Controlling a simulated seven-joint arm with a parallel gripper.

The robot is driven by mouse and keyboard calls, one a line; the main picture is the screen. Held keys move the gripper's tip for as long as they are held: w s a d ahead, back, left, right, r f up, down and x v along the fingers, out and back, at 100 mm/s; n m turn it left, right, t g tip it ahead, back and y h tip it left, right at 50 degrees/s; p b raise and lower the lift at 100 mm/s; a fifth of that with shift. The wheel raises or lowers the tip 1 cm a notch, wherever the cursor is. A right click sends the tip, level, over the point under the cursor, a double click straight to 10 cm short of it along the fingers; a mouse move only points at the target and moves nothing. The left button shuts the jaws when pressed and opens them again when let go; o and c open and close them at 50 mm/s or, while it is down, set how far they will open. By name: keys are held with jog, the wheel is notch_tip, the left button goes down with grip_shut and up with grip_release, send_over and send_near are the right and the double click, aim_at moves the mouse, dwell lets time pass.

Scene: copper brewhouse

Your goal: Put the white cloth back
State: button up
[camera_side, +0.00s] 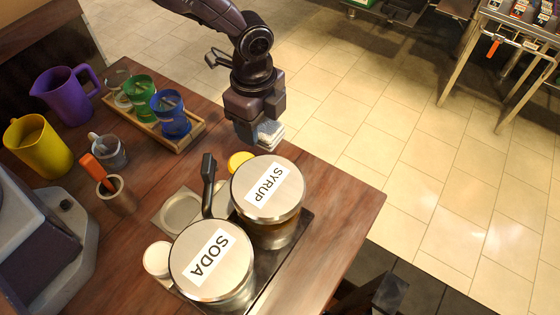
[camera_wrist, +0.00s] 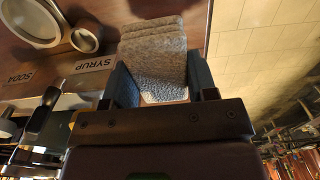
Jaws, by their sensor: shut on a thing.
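The white cloth (camera_side: 271,132) is a folded, greyish-white, rough-textured pad. My gripper (camera_side: 258,128) is shut on it near the far edge of the wooden table, just behind the SYRUP pot. In the wrist view the cloth (camera_wrist: 160,62) sits between the two fingers of my gripper (camera_wrist: 162,88), and its folded layers extend past the fingertips. I cannot tell whether the cloth touches the table or hangs a little above it.
The lidded SYRUP pot (camera_side: 268,190) and SODA pot (camera_side: 211,260) stand near the cloth, with a yellow round item (camera_side: 239,161) and a black handle (camera_side: 208,185) beside them. A wooden tray (camera_side: 188,139) holds coloured cups. Tiled floor lies right of the table.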

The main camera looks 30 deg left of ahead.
jog(key=a+r, duration=0.1)
jog(key=a, duration=0.4)
send_over(217, 151)
jog(key=shift+f, duration=0.25)
jog(key=shift+f, duration=4)
jog(key=shift+f, duration=0.25)
jog(key=o, duration=0.5)
jog(key=shift+c, duration=0.2)
jog(key=shift+o, duration=0.9)
jog(key=shift+o, duration=0.9)
